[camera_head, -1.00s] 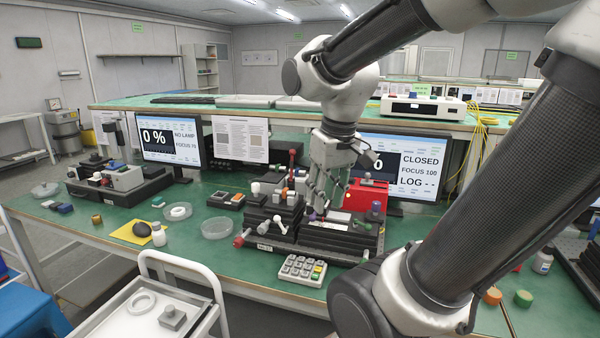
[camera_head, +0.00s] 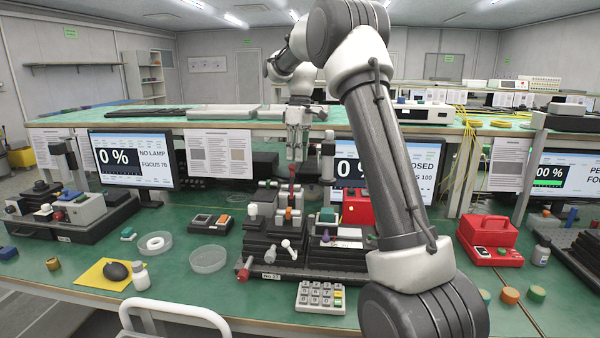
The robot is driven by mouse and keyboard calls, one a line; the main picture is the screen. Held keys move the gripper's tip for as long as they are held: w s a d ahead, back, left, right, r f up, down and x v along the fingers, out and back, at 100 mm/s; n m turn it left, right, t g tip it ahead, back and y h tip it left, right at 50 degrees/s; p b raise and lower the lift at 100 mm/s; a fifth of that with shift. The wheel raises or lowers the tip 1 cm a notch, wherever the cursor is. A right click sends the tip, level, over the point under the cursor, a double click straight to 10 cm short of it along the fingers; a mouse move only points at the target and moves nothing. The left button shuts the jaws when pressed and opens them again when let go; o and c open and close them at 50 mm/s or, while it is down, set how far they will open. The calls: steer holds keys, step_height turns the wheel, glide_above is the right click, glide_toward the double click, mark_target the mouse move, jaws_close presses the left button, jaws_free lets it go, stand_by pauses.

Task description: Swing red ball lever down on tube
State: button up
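The lever with the red ball (camera_head: 292,171) stands upright on the black stage assembly (camera_head: 262,240), numbered No 31, at the middle of the bench. An orange piece (camera_head: 289,214) and white blocks sit around its foot; I cannot make out the tube clearly. My gripper (camera_head: 297,153) points down from above, with its fingertips at or just above the lever's red top. The fingers look close together, but their gap and any contact with the ball are too small to tell.
A keypad (camera_head: 321,297) lies in front of the stages. A red box (camera_head: 357,207) stands behind right, a grey post (camera_head: 327,165) just right of my gripper. Clear dishes (camera_head: 208,260) and a yellow mat (camera_head: 104,274) lie left. My arm hides part of the right side.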

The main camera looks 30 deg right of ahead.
mark_target(292, 165)
steer(key=shift+w+a+r+n, duration=0.45)
steer(key=shift+a+r+n, duration=0.15)
steer(key=shift+n, duration=0.2)
steer(key=f, duration=0.5)
steer(key=s+f, duration=0.1)
steer(key=f, duration=0.1)
steer(key=shift+a+f, duration=0.4)
steer(key=shift+s, duration=0.1)
jaws_close()
